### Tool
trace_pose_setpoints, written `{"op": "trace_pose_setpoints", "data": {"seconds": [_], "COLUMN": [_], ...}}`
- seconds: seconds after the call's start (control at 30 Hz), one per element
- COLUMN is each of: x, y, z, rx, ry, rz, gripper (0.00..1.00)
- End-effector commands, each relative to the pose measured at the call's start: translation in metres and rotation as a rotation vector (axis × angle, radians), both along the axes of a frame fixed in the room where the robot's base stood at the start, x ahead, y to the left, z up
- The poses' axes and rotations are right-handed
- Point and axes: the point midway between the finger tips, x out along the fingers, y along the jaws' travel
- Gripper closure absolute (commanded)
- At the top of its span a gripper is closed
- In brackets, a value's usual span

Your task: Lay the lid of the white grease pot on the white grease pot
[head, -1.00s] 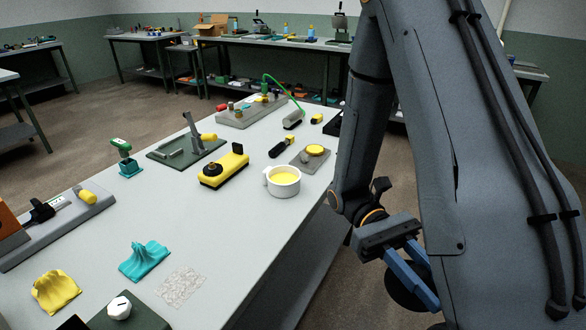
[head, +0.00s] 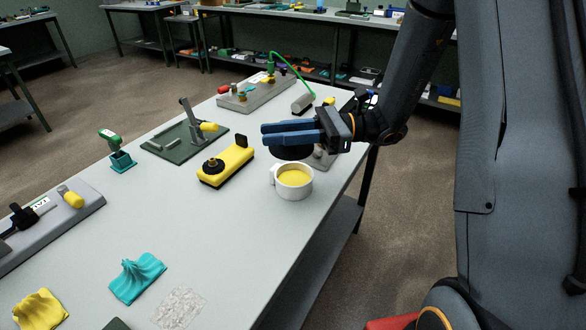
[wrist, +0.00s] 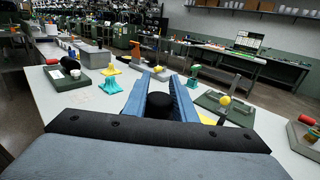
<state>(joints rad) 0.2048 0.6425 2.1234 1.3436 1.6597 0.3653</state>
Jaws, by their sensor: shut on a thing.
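The white grease pot (head: 294,193) stands upright on the table near its right edge, with yellow grease showing in its open top and a handle at its left. My gripper (head: 266,134) reaches in from the right with its blue fingers level and is shut on the black lid. The lid (head: 292,154) hangs below the fingers, above the table, and appears just beyond the pot's rim in the head view. In the wrist view the lid's dark round knob (wrist: 160,101) sits between the two fingers. The pot is not visible in the wrist view.
A yellow block tool (head: 226,166) lies left of the pot. A green plate with a lever (head: 186,140) and a grey fixture with a green hose (head: 258,95) stand farther back. Teal (head: 137,277) and yellow cloths (head: 40,310) lie in front.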

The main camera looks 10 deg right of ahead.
Motion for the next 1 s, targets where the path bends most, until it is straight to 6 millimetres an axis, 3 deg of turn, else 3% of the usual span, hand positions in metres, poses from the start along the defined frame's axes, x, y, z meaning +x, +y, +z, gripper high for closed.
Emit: {"op": "trace_pose_setpoints", "data": {"seconds": [0.17,0.5,1.0], "x": [0.019,0.02,0.019], "y": [-0.004,-0.004,-0.004], "z": [0.005,-0.042,-0.089], "rx": [0.001,0.001,0.0], "ry": [0.002,0.003,0.001], "rz": [-0.07,-0.074,-0.073], "gripper": [1.0,1.0,1.0]}}
